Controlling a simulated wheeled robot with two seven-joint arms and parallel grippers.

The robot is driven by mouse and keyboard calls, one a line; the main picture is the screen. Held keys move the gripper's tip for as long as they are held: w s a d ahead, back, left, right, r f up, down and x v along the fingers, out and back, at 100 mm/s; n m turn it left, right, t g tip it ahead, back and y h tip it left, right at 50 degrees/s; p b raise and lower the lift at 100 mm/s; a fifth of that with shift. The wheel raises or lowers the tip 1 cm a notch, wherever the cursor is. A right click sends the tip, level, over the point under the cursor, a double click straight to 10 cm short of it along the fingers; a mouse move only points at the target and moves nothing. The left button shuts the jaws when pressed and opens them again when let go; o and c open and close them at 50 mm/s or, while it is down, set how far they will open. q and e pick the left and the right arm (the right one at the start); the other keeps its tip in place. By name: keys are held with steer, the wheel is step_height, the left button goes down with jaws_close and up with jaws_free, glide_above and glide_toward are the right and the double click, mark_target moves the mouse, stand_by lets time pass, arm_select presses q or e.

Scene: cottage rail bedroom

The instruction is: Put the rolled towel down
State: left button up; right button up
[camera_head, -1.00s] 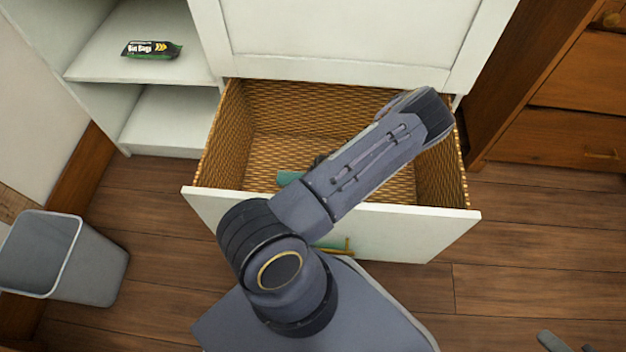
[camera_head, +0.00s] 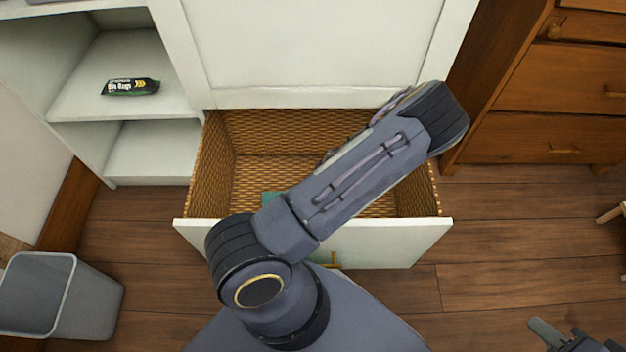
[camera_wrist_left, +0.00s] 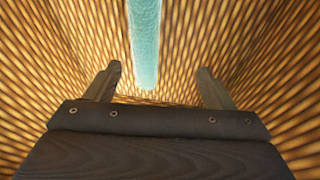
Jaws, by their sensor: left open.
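The rolled towel (camera_wrist_left: 145,42) is a teal strip inside the woven drawer in the left wrist view. My left gripper (camera_wrist_left: 158,82) is open, with a finger on each side of the towel's near end and a gap to both. In the head view only a small teal piece of the towel (camera_head: 271,198) shows beside my left arm, which hides the rest and the left gripper. The drawer (camera_head: 400,238) is pulled out, with a white front and a wicker inside. My right gripper (camera_head: 562,334) is at the bottom right, empty, its fingers apart.
A white shelf unit (camera_head: 165,112) with a dark packet (camera_head: 131,87) stands left of the drawer. A grey bin (camera_head: 62,300) is at the lower left. A wooden dresser (camera_head: 520,135) stands at the right. The floor right of the drawer is mostly clear.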

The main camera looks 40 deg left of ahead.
arm_select(q)
steer(key=d+r+m+t+h, duration=0.2)
steer(key=d+r+m+h, duration=0.3)
steer(key=r, duration=0.7)
steer(key=d+r+m+t+h, duration=0.1)
steer(key=d+r+m+h, duration=0.35)
steer(key=d+r, duration=0.5)
steer(key=s+a+r+m+t+y, duration=0.2)
steer(key=s+a+r+m+t, duration=0.1)
steer(key=s+r+m, duration=1)
step_height(320, 180, up, 2)
steer(key=shift+r+m+t, duration=0.1)
steer(key=shift+m+t, duration=0.3)
steer(key=shift+m, duration=0.45)
steer(key=shift+s, duration=0.1)
